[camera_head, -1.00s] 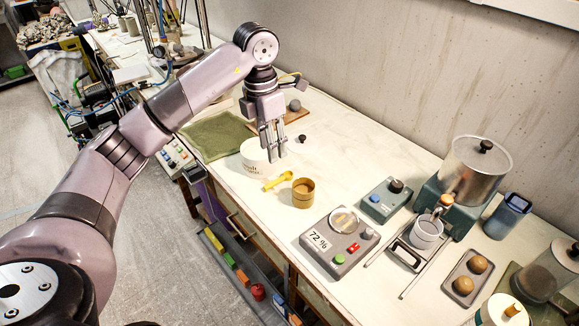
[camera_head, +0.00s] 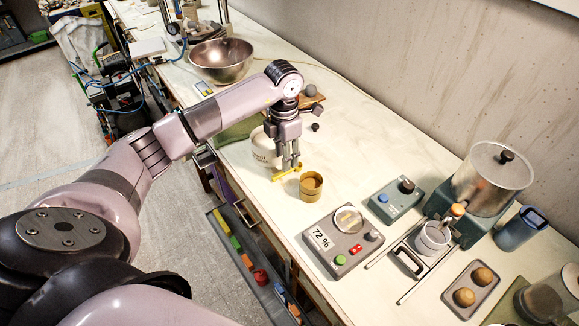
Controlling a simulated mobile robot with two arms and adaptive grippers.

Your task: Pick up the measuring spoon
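The yellow measuring spoon (camera_head: 279,175) lies on the white worktop, between the white tub (camera_head: 262,150) and the brown round container (camera_head: 311,187). My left gripper (camera_head: 291,166) points down with its fingertips right at the spoon, partly covering it. The fingers look close together. At this size I cannot tell whether they have closed on the spoon or stand around it. The spoon seems to be at worktop level. My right gripper is not in view.
A scale (camera_head: 342,236) reading 72.96 stands right of the brown container. A blue-grey device (camera_head: 395,200) and a machine with a metal drum (camera_head: 491,180) are further right. A metal bowl (camera_head: 221,62) stands at the back left. The worktop toward the wall is mostly clear.

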